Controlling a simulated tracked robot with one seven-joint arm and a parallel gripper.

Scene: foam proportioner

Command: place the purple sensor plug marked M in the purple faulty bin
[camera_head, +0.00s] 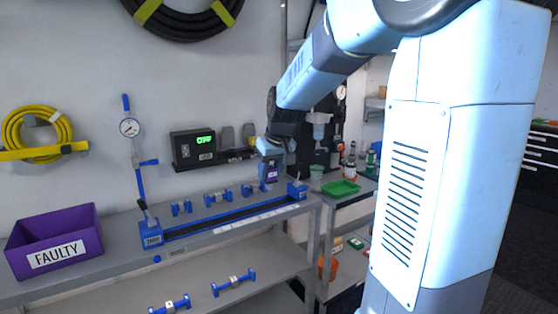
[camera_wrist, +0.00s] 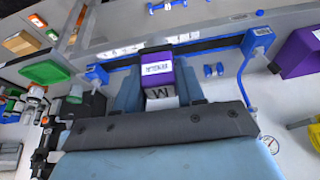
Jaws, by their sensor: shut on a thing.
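The purple sensor plug (camera_wrist: 157,70) is between the two fingers of my gripper (camera_wrist: 160,92) in the wrist view. Its pale face carries the letter M, and a white label shows on its side. In the head view my gripper (camera_head: 270,172) is shut on the plug, with a bit of purple (camera_head: 271,176) showing. It is over the right part of the blue rack on the bench. The purple faulty bin (camera_head: 58,245) stands at the bench's left end, with a white FAULTY label; part of it shows in the wrist view (camera_wrist: 298,55). My gripper is well right of the bin.
The blue rack (camera_head: 152,236) with several blue fittings lies along the bench. A hand-pump gauge (camera_head: 130,128) stands upright between the bin and my gripper. A box with a green display (camera_head: 193,146) is on the wall behind. A green tray (camera_head: 341,188) sits at the right.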

